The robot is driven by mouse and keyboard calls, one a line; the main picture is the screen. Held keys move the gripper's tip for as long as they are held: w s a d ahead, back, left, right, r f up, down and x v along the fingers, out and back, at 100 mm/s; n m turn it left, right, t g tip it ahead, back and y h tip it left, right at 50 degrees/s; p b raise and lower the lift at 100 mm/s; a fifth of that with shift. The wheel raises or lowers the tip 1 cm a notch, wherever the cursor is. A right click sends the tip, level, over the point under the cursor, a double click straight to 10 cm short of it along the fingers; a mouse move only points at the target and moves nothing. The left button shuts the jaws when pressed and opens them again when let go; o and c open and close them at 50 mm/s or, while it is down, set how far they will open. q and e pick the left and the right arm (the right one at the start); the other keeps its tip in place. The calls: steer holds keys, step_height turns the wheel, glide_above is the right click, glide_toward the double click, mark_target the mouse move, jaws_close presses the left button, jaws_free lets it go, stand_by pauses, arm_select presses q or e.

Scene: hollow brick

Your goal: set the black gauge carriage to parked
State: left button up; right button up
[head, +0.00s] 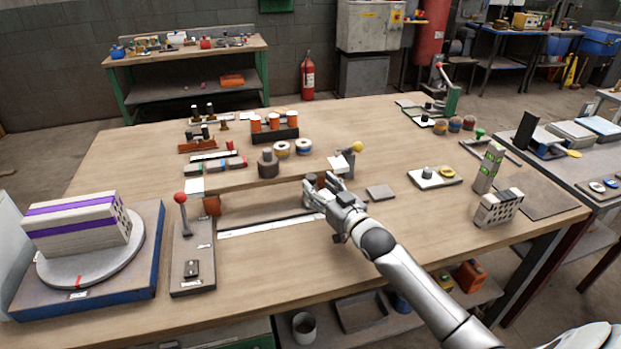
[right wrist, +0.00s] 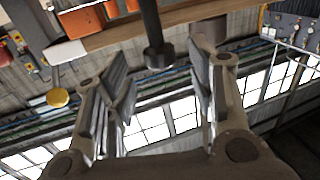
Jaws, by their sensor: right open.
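My right gripper (head: 318,186) is at the right end of the pale scale rail (head: 265,226) on the bench, its fingers apart. In the right wrist view, a black post with a wider head (right wrist: 157,55) shows between or just beyond the open fingers (right wrist: 160,95). It looks like part of the black gauge carriage, but I cannot be sure. No contact with the fingers is visible. In the head view my gripper and wrist cover this spot, so the carriage cannot be made out. My left gripper is out of view.
A red-knobbed lever (head: 181,198) stands on a base left of the rail. A yellow ball knob (head: 357,147) is close behind my gripper, also in the right wrist view (right wrist: 57,97). A turntable (head: 92,263) fills the left. The bench front is clear.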

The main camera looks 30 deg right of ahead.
mark_target(314, 182)
steer(key=w, duration=0.4)
steer(key=shift+w+a, duration=0.15)
steer(key=shift+w, duration=0.25)
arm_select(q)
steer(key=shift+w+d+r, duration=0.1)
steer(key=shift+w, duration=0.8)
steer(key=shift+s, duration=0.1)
arm_select(e)
steer(key=shift+c, duration=0.2)
steer(key=shift+c, duration=1.1)
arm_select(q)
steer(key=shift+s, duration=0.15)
arm_select(e)
jaws_close()
